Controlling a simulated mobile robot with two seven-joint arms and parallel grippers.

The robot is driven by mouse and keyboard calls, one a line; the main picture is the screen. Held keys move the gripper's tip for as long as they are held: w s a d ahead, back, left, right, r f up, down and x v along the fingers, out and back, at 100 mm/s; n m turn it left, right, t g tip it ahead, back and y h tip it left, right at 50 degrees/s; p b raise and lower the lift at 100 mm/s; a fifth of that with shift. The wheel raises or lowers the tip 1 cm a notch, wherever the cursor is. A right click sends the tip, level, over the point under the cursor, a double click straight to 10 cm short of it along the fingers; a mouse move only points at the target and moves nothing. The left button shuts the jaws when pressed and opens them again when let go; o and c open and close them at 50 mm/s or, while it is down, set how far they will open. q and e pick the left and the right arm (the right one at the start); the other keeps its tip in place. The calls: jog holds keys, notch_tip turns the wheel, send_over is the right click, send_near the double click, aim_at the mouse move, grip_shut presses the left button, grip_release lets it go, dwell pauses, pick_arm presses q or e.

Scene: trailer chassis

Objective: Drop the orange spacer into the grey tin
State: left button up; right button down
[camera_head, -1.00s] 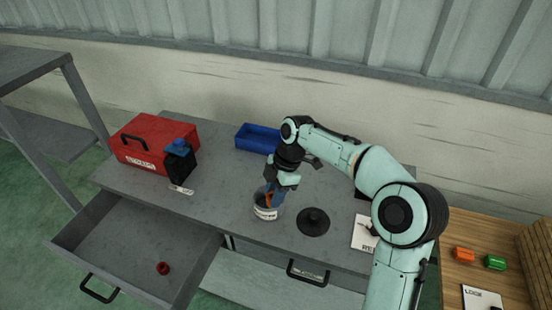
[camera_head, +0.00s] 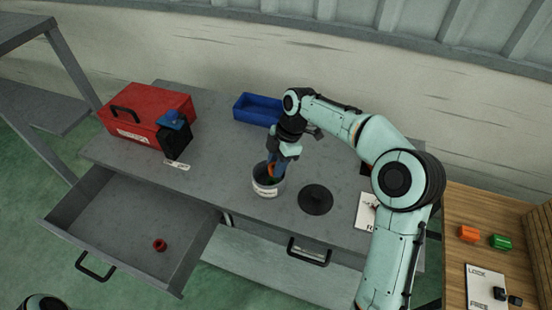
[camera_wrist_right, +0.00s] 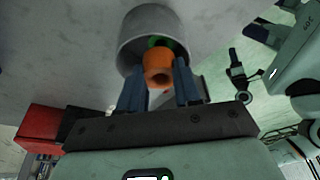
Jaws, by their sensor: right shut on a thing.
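The grey tin (camera_head: 268,190) stands on the grey workbench near its front edge, with a pale label on its side. It also shows in the right wrist view (camera_wrist_right: 130,42), with something green inside. My right gripper (camera_head: 274,168) points down at the tin's mouth. In the right wrist view its two blue-grey fingers (camera_wrist_right: 158,84) are shut on the orange spacer (camera_wrist_right: 158,68), a short hollow cylinder. The spacer overlaps the tin's opening there; how deep it sits I cannot tell. My left gripper is not in view.
A round dark lid-like disc (camera_head: 316,199) lies right of the tin. A blue bin (camera_head: 258,108) and a red toolbox (camera_head: 147,112) stand behind and left. An open drawer (camera_head: 120,240) with a red ring (camera_head: 160,245) juts out in front.

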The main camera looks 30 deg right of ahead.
jog(key=shift+f, duration=0.5)
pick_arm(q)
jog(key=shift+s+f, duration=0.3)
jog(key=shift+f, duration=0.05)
pick_arm(e)
jog(key=c, duration=0.7)
grip_release()
jog(key=shift+w, duration=0.1)
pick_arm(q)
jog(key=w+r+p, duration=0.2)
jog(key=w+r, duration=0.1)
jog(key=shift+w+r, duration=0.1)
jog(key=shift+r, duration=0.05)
pick_arm(e)
jog(key=v, duration=1.3)
jog(key=shift+r, duration=0.25)
